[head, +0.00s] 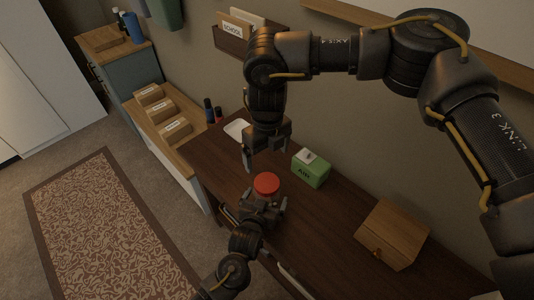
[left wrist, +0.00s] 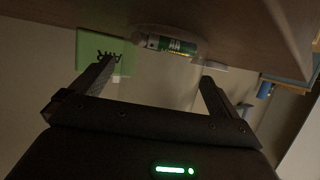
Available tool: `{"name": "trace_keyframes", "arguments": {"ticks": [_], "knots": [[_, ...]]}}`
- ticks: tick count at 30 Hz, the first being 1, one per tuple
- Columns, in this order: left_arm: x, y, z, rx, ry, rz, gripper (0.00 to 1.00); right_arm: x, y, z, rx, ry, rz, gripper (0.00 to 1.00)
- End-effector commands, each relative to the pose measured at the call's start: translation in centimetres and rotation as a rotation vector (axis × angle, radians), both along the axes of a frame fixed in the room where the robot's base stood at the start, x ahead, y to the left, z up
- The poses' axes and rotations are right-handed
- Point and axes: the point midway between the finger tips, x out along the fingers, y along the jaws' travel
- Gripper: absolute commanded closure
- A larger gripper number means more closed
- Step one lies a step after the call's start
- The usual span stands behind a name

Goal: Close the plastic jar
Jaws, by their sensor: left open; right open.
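The red round lid (head: 266,183) shows in the head view from above, over the dark desk near its front edge. The jar body (left wrist: 168,45) shows in the left wrist view as a clear shape with green and white batteries inside. I cannot tell whether the lid is seated. My left gripper (head: 261,200) is open, with its fingers apart on either side of the jar; its fingers also show in the left wrist view (left wrist: 158,78). My right gripper (head: 266,162) is open and empty, pointing down just behind the lid.
A green box marked AIR (head: 311,170) stands right of my right gripper. A wooden box (head: 393,234) sits farther right on the desk (head: 335,222). A white tray (head: 236,129) and small dark bottles (head: 209,110) are at the far left. Bare desk lies between the two boxes.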

Motion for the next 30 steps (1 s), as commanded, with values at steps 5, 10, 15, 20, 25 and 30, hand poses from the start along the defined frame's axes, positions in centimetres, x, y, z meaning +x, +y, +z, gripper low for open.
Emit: {"name": "trace_keyframes", "arguments": {"ticks": [5, 10, 15, 20, 25, 30], "knots": [[-2.9, 0.8, 1.0, -0.004, 0.002, 0.000, 0.00, 0.0, 0.0, -0.4, 0.000, 0.000, 0.000, 0.07], [-5.8, 1.7, 2.3, -0.003, 0.002, 0.000, 0.00, 0.0, 0.0, -0.7, 0.000, 0.000, 0.000, 0.07], [-7.8, 2.4, 3.3, -0.001, 0.001, 0.001, 0.00, 0.0, 0.0, -0.8, 0.000, 0.000, 0.000, 0.07], [-8.7, 2.7, 3.7, 0.000, 0.000, 0.000, 0.00, 0.0, 0.0, -0.9, 0.000, 0.000, 0.000, 0.07], [-8.8, 2.7, 3.8, 0.000, 0.001, 0.000, 0.00, 0.0, 0.0, -0.9, 0.000, 0.000, 0.000, 0.07], [-8.8, 2.7, 3.8, 0.000, 0.001, 0.000, 0.00, 0.0, 0.0, -0.9, 0.000, 0.000, 0.000, 0.07]]}}
